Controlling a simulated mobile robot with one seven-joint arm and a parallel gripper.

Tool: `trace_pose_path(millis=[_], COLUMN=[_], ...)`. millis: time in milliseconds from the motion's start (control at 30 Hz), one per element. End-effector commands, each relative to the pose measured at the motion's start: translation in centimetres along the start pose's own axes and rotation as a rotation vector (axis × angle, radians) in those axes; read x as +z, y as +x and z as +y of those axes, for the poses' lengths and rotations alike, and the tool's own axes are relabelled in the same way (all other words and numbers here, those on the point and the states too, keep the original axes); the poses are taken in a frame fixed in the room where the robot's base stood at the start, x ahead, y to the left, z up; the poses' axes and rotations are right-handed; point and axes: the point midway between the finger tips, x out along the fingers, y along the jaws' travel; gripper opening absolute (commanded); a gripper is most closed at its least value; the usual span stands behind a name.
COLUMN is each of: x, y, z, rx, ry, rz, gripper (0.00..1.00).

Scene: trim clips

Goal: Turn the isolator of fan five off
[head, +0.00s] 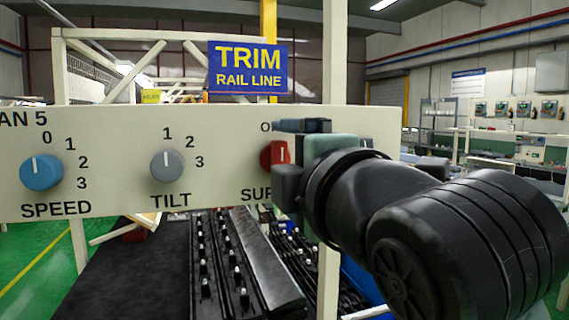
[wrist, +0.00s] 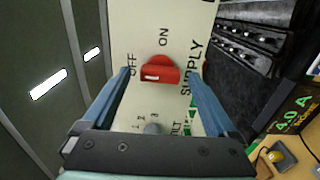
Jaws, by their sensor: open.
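The red supply isolator knob (head: 273,155) is on the pale panel of fan 5, half hidden behind my gripper (head: 283,157). In the wrist view the whole red knob (wrist: 165,73) shows, with OFF to its left and ON above it in that turned picture. Its white mark lies on the side toward OFF and looks upright in the head view. My gripper (wrist: 160,73) is open, with one blue finger on each side of the knob. A gap shows between each finger and the knob.
The pale panel (head: 110,190) also carries a blue SPEED knob (head: 41,172) and a grey TILT knob (head: 167,165), both left of my gripper. A black rack (head: 235,270) lies below the panel. A TRIM RAIL LINE sign (head: 248,67) hangs above.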

Motion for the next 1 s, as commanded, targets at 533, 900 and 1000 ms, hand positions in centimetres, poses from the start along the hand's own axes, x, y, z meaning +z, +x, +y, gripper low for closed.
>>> trace_pose_path(millis=[533,900,1000], x=[0.1,0.0,0.0], y=[-10.5,-12.6,-12.6], z=[0.0,0.0,0.0], rx=[0.001,-0.001,-0.001], ry=[-0.002,0.0,0.0], rz=[-0.003,0.0,0.0], gripper=[0.93,0.93,0.93])
